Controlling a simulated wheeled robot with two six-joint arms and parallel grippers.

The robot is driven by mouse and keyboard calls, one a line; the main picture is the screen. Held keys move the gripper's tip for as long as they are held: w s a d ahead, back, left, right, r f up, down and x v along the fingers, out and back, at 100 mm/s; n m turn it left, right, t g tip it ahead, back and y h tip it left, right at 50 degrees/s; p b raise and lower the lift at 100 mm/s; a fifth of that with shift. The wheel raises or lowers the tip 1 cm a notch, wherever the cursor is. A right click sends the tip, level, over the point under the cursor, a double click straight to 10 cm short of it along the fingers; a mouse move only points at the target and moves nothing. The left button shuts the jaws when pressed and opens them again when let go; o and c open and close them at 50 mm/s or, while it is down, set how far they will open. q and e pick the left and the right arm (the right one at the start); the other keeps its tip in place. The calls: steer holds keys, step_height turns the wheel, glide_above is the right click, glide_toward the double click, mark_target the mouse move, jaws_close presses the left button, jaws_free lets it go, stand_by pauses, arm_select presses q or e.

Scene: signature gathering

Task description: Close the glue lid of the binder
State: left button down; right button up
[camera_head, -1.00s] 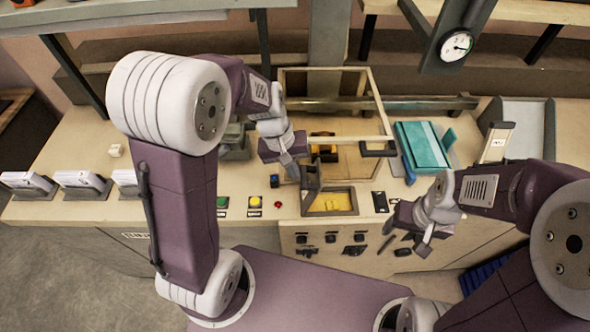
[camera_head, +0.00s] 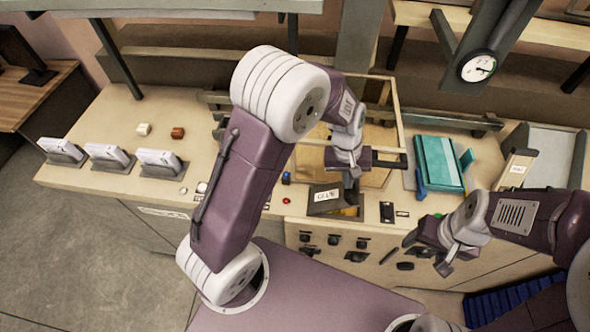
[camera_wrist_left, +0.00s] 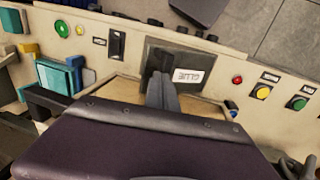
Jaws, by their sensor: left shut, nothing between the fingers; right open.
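The binder's glue lid (camera_head: 325,194), a dark plate with a white GLUE label, is swung over much of the glue opening. A strip of yellow glue (camera_head: 349,212) shows at its right edge in the head view. In the left wrist view the lid (camera_wrist_left: 213,60) faces up and no yellow shows; its exact tilt is unclear. My left gripper (camera_head: 350,184) is shut and empty, its fingers over the lid beside the label; they also show in the left wrist view (camera_wrist_left: 160,62). Contact is unclear. My right gripper (camera_head: 427,253) is open and empty by the binder's front right edge.
The binder's wooden frame (camera_head: 399,118) rises behind the lid. A red button (camera_head: 287,201) sits left of the lid, and knobs (camera_head: 357,256) line the front panel.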

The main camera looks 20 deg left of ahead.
arm_select(q)
steer(key=shift+w+d+f, duration=0.1)
steer(key=shift+d+f, duration=0.1)
steer(key=shift+d, duration=0.25)
steer(key=shift+w+d+f, duration=0.1)
steer(key=shift+d+f, duration=0.1)
steer(key=shift+d, duration=0.2)
steer(key=shift+d+f, duration=0.15)
arm_select(e)
steer(key=shift+d+f, duration=0.1)
steer(key=shift+f, duration=0.1)
arm_select(q)
steer(key=shift+w+d+f, duration=0.1)
arm_select(e)
steer(key=shift+d, duration=0.1)
steer(key=shift+r, duration=0.1)
